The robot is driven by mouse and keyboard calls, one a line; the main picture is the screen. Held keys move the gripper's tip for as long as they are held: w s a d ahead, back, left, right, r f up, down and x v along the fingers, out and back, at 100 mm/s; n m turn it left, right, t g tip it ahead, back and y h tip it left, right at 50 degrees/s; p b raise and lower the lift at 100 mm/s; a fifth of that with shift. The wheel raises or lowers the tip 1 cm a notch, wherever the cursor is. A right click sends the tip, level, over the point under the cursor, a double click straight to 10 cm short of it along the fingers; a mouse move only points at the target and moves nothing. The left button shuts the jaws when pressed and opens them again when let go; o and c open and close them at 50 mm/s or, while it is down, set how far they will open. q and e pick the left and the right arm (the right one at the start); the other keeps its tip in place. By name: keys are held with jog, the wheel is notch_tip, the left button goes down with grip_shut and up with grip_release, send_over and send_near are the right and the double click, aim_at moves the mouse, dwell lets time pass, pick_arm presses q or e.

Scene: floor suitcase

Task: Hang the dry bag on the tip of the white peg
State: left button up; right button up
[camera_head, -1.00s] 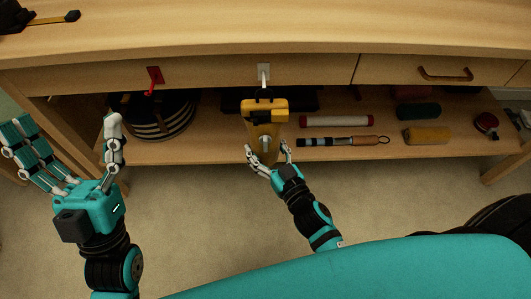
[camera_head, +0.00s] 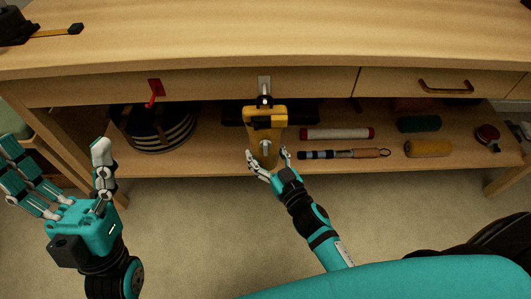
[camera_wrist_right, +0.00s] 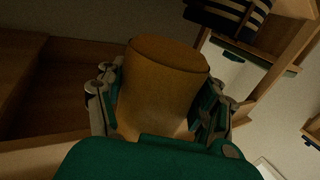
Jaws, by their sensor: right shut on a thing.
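The yellow dry bag (camera_head: 265,133) hangs upright in front of the shelf, just below the white peg (camera_head: 264,84) on the drawer front. Its black top loop is at the peg, and a small bright spot shows inside it; I cannot tell whether the loop is around the tip. My right gripper (camera_head: 268,165) is shut on the lower part of the bag. The right wrist view shows the bag's base (camera_wrist_right: 165,85) between its fingers. My left gripper (camera_head: 82,185) is open and empty at the left, away from the bag.
A red peg (camera_head: 154,91) is to the left of the white one. A striped round bag (camera_head: 158,128) sits on the lower shelf (camera_head: 205,160). Several rolls and tools lie right of the dry bag, including a yellow roll (camera_head: 428,148). The floor in front is clear.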

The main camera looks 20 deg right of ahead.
jog(key=shift+r, duration=0.1)
dwell(0.3)
jog(key=o, duration=1.6)
jog(key=shift+c, duration=0.2)
